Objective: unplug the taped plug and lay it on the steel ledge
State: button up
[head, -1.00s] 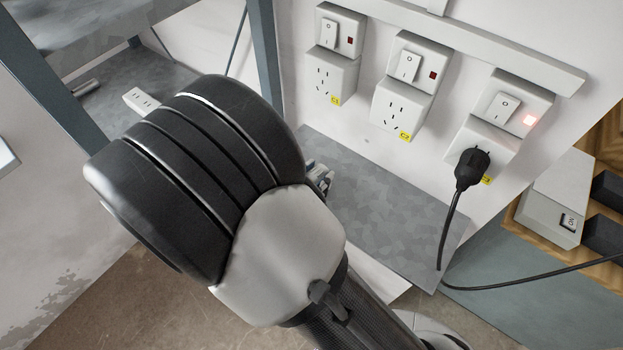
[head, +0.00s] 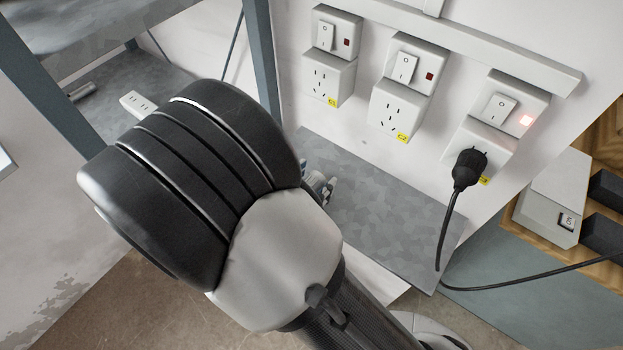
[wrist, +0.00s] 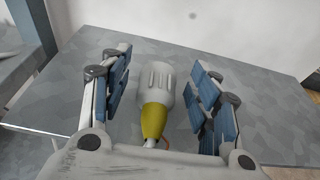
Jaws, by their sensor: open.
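The taped plug (wrist: 153,95) is pale grey with a yellow band of tape at its cord end. In the wrist view it lies over the steel ledge (wrist: 270,85), its head toward the wall, and appears to rest on it. My gripper (wrist: 162,68) is open, with one blue-padded finger on each side of the plug and a visible gap at both sides. In the head view my arm hides the plug and most of the gripper; the ledge (head: 385,215) shows below the sockets.
Sockets C1 (head: 328,80) and C2 (head: 397,112) are empty, with dark indicators. A black plug (head: 468,168) sits in the third socket under a lit red light; its cord runs down past the ledge's right end. A shelf rack (head: 262,60) stands left.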

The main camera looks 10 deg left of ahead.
jog(key=v, duration=1.2)
jog(key=shift+w, duration=0.1)
